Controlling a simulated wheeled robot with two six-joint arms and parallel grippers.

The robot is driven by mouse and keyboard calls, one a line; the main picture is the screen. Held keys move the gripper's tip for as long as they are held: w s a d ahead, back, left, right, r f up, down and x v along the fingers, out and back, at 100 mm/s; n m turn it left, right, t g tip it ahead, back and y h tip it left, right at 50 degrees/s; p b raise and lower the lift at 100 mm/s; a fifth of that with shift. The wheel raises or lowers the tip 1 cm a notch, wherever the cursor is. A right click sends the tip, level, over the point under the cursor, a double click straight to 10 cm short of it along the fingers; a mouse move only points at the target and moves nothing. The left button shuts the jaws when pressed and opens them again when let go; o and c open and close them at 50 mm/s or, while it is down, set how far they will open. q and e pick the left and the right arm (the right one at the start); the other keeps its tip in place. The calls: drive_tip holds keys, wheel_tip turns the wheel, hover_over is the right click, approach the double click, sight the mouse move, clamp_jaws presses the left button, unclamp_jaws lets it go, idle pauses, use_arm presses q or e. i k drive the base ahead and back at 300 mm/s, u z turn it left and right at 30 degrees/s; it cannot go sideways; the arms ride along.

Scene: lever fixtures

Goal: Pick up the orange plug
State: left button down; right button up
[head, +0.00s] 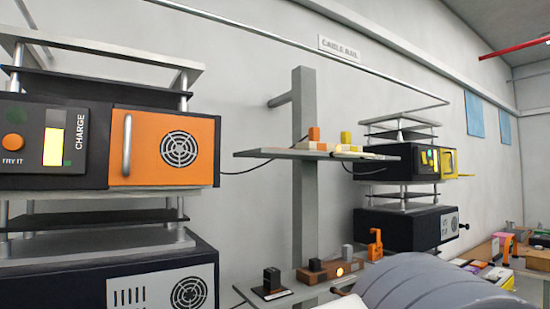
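A small orange block that looks like the orange plug (314,134) stands upright on the left part of the upper grey shelf (270,154), on a pale and orange base. A similar yellow plug (346,138) stands to its right on a pale and yellow base. A black cable runs from near the shelf's left part to the unit with the orange door (150,170). Neither of my grippers shows in the head view.
A lower shelf holds a black block (271,278), a brown box with a lit lamp (340,270) and an orange hooked piece (375,245). A large grey rounded shape fills the bottom right. A unit with a yellow door (449,162) stands right of the post (303,200).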

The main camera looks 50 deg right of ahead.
sight(314, 135)
drive_tip(key=z, duration=1.75)
drive_tip(key=k, duration=0.4)
drive_tip(key=u, duration=0.35)
drive_tip(key=i, duration=0.8)
drive_tip(key=z, duration=0.2)
